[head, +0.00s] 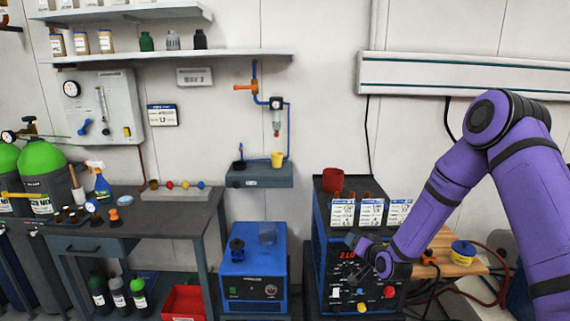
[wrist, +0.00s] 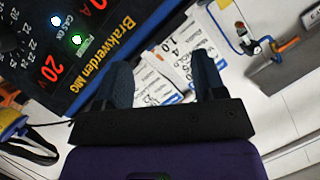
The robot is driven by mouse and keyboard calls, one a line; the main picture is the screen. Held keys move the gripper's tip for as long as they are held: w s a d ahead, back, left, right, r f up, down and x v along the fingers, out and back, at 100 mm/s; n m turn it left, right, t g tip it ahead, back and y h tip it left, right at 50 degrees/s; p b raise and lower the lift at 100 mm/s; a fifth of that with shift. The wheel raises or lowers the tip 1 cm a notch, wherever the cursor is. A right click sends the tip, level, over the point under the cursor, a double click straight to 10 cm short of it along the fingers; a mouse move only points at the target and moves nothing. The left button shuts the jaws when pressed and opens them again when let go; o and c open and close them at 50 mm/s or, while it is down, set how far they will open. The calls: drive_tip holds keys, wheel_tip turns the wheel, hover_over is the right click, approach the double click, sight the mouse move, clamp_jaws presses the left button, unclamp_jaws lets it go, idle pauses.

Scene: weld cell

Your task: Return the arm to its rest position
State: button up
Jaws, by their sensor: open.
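My purple arm (head: 455,180) reaches down from the right in the head view, bent at a high elbow. My gripper (head: 358,258) is in front of the welding machine (head: 321,262), close to its front panel. In the wrist view my gripper (wrist: 164,78) has its two dark fingers wide apart, with nothing held between them. White label cards (wrist: 165,75) show behind the fingers. The machine's dark panel, with red digits and yellow lettering (wrist: 105,50), is at the upper left there. In the head view my gripper and forearm hide part of that panel.
A red cup (head: 333,180) and label cards (head: 371,212) stand on the machine. A wooden board (head: 455,266) with a blue-yellow spool (head: 463,250) lies under my forearm. The wall above the machine is mostly clear.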

drive_tip(key=s+d+r+n+g+h, duration=0.2)
drive_tip(key=s+r, duration=0.5)
drive_tip(key=r, duration=0.6)
drive_tip(key=s+d+r+n+g+h, duration=0.1)
drive_tip(key=s+d+r+n+g, duration=0.15)
drive_tip(key=s+r, duration=0.75)
drive_tip(key=s+r+g, duration=0.1)
drive_tip(key=s+r, duration=0.3)
drive_tip(key=s, duration=0.5)
drive_tip(key=s+d+r+g, duration=0.1)
drive_tip(key=s+r, duration=0.3)
drive_tip(key=s, duration=0.5)
drive_tip(key=s+d+r+g, duration=0.1)
drive_tip(key=s+r, duration=0.3)
drive_tip(key=s, duration=0.5)
drive_tip(key=shift+s+r+g+h, duration=0.2)
drive_tip(key=shift+r+g+h, duration=0.15)
drive_tip(key=shift+g, duration=0.2)
drive_tip(key=shift+d+m, duration=0.1)
drive_tip(key=shift+m, duration=0.15)
